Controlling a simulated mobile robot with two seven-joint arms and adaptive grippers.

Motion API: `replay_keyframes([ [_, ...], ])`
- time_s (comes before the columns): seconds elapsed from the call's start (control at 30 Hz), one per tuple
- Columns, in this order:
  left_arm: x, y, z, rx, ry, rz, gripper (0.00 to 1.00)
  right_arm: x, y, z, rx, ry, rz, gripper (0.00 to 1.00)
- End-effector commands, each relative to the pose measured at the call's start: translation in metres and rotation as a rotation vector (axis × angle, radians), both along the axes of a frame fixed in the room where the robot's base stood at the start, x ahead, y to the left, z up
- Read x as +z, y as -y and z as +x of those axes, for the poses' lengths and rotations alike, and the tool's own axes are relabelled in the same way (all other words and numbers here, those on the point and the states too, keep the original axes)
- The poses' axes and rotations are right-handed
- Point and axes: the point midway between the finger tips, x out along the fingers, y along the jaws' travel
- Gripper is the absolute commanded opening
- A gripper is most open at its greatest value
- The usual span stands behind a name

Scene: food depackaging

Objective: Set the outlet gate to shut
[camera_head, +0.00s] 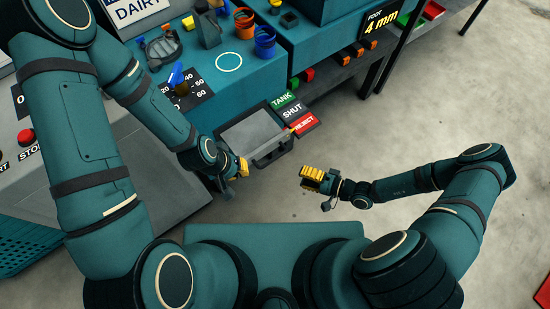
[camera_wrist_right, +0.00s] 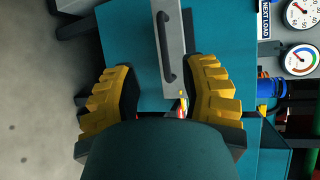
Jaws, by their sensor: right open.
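The outlet gate (camera_head: 252,133) is a grey flap beside the teal cabinet. Its black handle (camera_wrist_right: 168,48) shows in the right wrist view. Green TANK (camera_head: 284,100), black SHUT (camera_head: 292,112) and red REJECT (camera_head: 304,124) labels lie along its right side. A small yellow pointer tip (camera_head: 292,131) on the gate is at the left edge of REJECT. My right gripper (camera_head: 312,178) is open and empty, apart from the gate, below REJECT. In its wrist view, the gate shows beyond and between the spread yellow fingers. My left gripper (camera_head: 242,167) is by the gate's lower left; its opening is unclear.
A teal cabinet (camera_head: 205,85) with cups and a blue lever (camera_head: 177,75) stands behind. A grey console with a red STOP button (camera_head: 25,137) is at left. Shelves with coloured blocks (camera_head: 330,68) are behind right.

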Motion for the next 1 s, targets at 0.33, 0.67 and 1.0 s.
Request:
replay_keyframes([
  [0.33, -0.003, 0.0, -0.001, -0.002, -0.002, 0.0, 0.0, -0.01, -0.003, 0.022, -0.103, 0.068, 0.014, 0.43],
  [0.67, -0.012, 0.001, -0.003, -0.006, -0.007, -0.002, 0.0, -0.022, -0.057, 0.053, -0.1, 0.067, 0.015, 0.43],
  [1.0, -0.02, 0.001, -0.006, -0.011, -0.014, -0.003, 0.0, -0.03, -0.098, 0.078, -0.1, 0.067, 0.012, 0.43],
])
